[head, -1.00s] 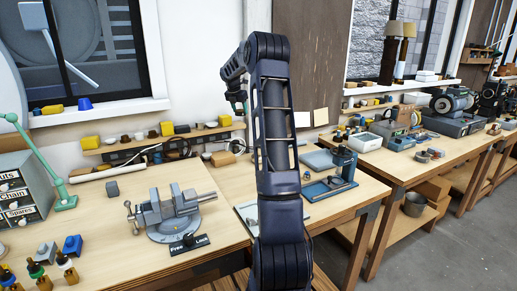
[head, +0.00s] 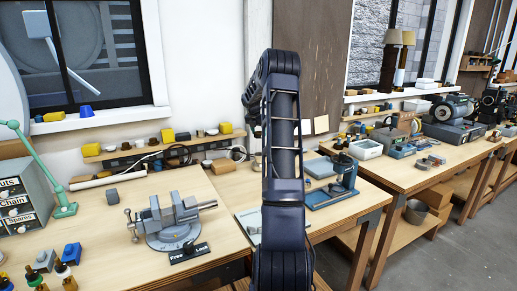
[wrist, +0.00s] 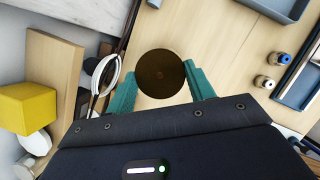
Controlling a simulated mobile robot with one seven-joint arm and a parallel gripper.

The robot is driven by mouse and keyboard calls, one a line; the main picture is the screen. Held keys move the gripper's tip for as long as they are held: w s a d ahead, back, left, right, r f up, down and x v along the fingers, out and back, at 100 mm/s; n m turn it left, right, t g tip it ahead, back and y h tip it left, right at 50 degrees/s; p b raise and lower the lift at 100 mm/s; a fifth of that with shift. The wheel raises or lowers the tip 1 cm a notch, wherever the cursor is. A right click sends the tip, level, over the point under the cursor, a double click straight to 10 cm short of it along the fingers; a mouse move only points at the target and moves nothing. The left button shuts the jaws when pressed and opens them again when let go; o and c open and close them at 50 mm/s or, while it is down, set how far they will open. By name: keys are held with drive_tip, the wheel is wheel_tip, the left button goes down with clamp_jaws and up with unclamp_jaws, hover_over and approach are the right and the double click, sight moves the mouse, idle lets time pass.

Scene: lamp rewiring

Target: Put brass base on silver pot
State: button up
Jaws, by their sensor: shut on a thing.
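The brass base, a dark brass-brown round disc (wrist: 162,74), is between the teal fingers of my gripper (wrist: 160,80) in the wrist view. The fingers are shut on it, one at each side, and it is above a wooden bench top. In the head view my own arm hides the gripper and the disc. A grey metal pot (head: 416,212), which may be the silver pot, stands on the lower shelf under the right bench. It is far from the gripper and does not show in the wrist view.
A grey vise (head: 172,222) stands on the left bench. A blue tool stand (head: 332,192) and a grey tray (head: 322,167) are right of my arm. In the wrist view, a yellow block (wrist: 28,108) and a white ring (wrist: 106,76) lie left of the gripper.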

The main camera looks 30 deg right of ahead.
drive_tip(key=shift+f, duration=4.7)
drive_tip(key=shift+f, duration=0.6)
drive_tip(key=o, duration=1.2)
